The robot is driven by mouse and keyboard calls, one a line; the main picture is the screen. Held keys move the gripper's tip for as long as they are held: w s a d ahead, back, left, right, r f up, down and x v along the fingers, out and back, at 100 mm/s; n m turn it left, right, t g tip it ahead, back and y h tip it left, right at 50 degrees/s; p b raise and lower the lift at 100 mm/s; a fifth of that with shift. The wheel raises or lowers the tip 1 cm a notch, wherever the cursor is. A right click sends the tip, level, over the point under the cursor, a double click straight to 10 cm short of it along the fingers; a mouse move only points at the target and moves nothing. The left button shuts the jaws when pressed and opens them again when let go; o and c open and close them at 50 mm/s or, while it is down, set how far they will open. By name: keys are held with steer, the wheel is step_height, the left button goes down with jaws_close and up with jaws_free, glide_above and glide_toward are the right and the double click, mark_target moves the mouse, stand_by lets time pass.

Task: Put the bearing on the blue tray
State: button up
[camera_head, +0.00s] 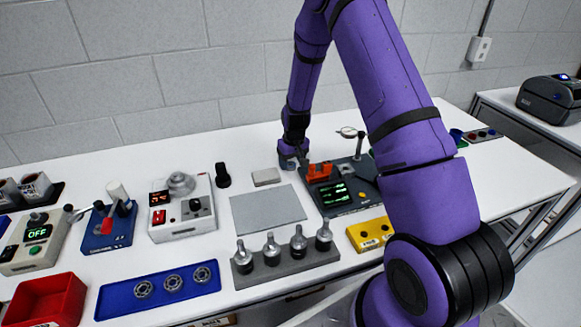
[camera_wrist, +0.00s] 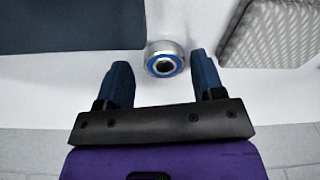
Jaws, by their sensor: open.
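The bearing (camera_wrist: 165,58), a silver ring with a blue inner band and dark bore, lies on the white table in the wrist view. My gripper (camera_wrist: 162,72) is open, with its two blue fingers on either side of the bearing near their tips. Whether they touch it I cannot tell. In the head view my gripper (camera_head: 291,161) is low over the back of the table, and I cannot make out this bearing there. The blue tray (camera_head: 206,288) is at the front left of the table, with three ring-shaped bearings (camera_head: 173,282) in a row on it.
A grey block (camera_head: 266,177) and a dark device with a green display (camera_head: 338,203) stand near my gripper. A grey mat (camera_head: 267,208) lies in front. A rack of several upright studs (camera_head: 282,262) is right of the tray, and a red bin (camera_head: 45,300) left of it.

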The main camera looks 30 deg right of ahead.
steer(key=shift+f, duration=0.3)
steer(key=c, duration=0.9)
steer(key=shift+r, duration=0.1)
